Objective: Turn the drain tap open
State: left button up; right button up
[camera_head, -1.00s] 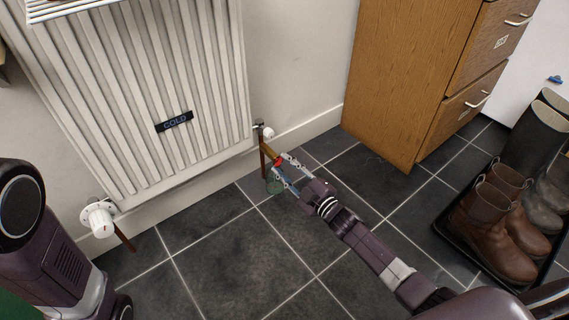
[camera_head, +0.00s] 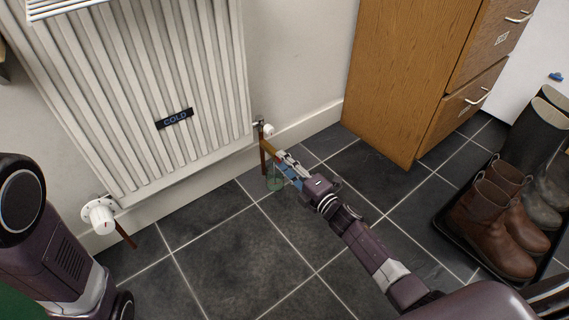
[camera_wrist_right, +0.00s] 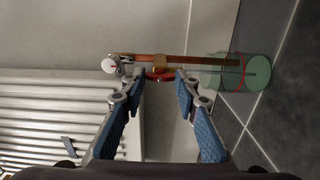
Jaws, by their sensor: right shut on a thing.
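The drain tap has a red handle (camera_wrist_right: 160,76) and sits on the copper pipe (camera_wrist_right: 200,59) at the radiator's lower right corner. My right gripper (camera_wrist_right: 160,78) reaches it from the front right, with its blue-padded fingers on either side of the red handle and shut on it. In the head view the right gripper (camera_head: 281,163) mostly hides the handle. How far the tap is turned I cannot tell. My left gripper is outside the views; only part of my left arm shows at the left edge.
The white radiator (camera_head: 130,95) bears a "COLD" label (camera_head: 174,118). A see-through green jar (camera_head: 275,184) stands under the tap; it also shows in the wrist view (camera_wrist_right: 257,72). A wooden drawer cabinet (camera_head: 390,90) stands right, and brown boots (camera_head: 484,225) stand on a dark tray. Floor tiles between are clear.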

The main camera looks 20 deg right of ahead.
dwell(0.5)
jog(key=o, duration=1.1)
jog(key=shift+o, duration=0.2)
jog(key=v, duration=1.2)
